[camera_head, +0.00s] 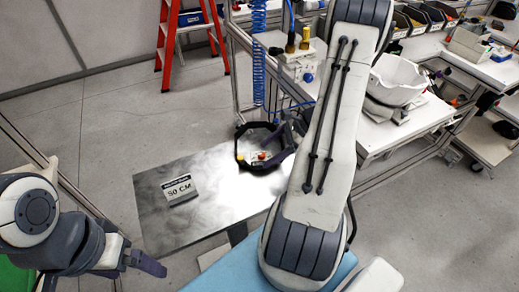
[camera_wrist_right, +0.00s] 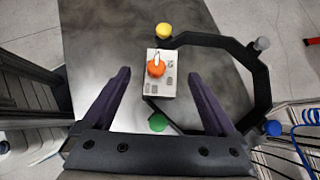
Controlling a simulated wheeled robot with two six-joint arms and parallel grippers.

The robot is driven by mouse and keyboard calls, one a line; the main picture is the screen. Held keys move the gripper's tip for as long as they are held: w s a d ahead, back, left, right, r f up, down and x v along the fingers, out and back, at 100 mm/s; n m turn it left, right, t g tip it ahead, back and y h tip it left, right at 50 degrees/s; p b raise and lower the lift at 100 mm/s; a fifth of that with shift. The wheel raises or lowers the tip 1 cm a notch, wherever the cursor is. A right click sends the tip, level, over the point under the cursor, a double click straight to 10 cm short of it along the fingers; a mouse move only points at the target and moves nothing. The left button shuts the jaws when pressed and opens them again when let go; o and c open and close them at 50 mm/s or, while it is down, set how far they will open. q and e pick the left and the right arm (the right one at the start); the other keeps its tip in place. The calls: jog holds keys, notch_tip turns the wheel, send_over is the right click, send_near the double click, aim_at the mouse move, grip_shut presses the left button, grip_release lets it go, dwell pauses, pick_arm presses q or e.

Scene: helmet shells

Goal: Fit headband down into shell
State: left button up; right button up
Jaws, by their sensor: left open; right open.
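The headband, a black many-sided ring (camera_head: 239,150), lies on the grey metal table; it also shows in the right wrist view (camera_wrist_right: 213,39) with yellow, grey, blue and green knobs round it. My right gripper (camera_wrist_right: 159,76) is open over the ring's near left part, empty, its fingers apart; in the head view my right arm largely hides it. A white bowl-like shell (camera_head: 398,80) sits on the workbench at the right, partly hidden by my right arm. My left gripper (camera_head: 149,263) is low at the left, away from the headband.
A pale box with an orange knob (camera_wrist_right: 160,74) stands partly within the ring's outline. Bins (camera_head: 410,20) line the workbench's back. A red ladder (camera_head: 168,50) stands at the back left.

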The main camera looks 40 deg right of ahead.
jog(key=p+x, duration=0.1)
jog(key=x, duration=0.3)
jog(key=shift+w+a, duration=0.15)
jog(key=shift+a, duration=0.05)
grip_shut()
jog(key=shift+r, duration=0.1)
